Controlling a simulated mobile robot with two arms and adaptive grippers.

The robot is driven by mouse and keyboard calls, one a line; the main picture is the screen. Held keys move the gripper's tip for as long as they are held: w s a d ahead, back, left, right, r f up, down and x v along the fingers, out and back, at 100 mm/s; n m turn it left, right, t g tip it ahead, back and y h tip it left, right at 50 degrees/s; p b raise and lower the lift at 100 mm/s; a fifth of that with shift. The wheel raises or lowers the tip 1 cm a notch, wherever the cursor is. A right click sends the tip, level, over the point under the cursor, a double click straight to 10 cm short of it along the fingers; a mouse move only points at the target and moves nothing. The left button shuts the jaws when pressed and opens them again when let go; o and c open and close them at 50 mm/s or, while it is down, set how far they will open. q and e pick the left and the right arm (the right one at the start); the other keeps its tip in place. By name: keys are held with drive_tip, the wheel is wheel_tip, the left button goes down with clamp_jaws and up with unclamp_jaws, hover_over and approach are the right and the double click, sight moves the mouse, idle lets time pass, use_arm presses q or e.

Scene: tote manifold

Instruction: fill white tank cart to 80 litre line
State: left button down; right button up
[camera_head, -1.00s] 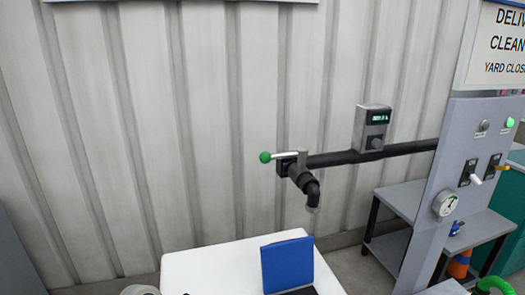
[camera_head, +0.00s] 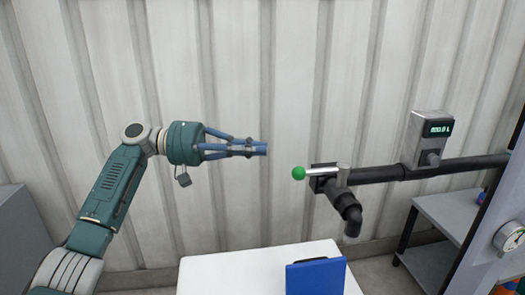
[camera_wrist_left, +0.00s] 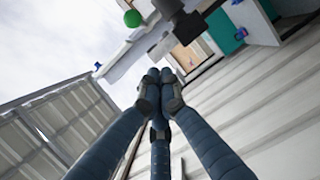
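The white tank (camera_head: 235,265) stands low in the middle of the head view, cut off by the bottom edge. A blue upright panel (camera_head: 316,277) is on its top, and no level line shows. Above it, a dark pipe spout (camera_head: 352,220) points down. The valve lever (camera_head: 325,171) sticks out left from the pipe and ends in a green ball (camera_head: 298,173), which also shows in the wrist view (camera_wrist_left: 132,18). My left gripper (camera_head: 262,148) is shut and empty, left of and slightly above the ball, apart from it. My right gripper is out of view.
A grey meter (camera_head: 431,135) with a lit display, seemingly at zero litres, sits on the pipe (camera_head: 385,173). A grey shelf table (camera_head: 445,215) and a panel with a gauge (camera_head: 507,237) stand at right. A corrugated wall (camera_head: 240,60) closes the back.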

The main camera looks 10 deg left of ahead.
sight(322, 171)
use_arm(q)
drive_tip(key=s+d+f+p, duration=0.1)
drive_tip(key=s+d+p, duration=0.2)
drive_tip(key=d, duration=0.6)
drive_tip(key=shift+f, duration=0.15)
drive_tip(key=shift+s, duration=0.1)
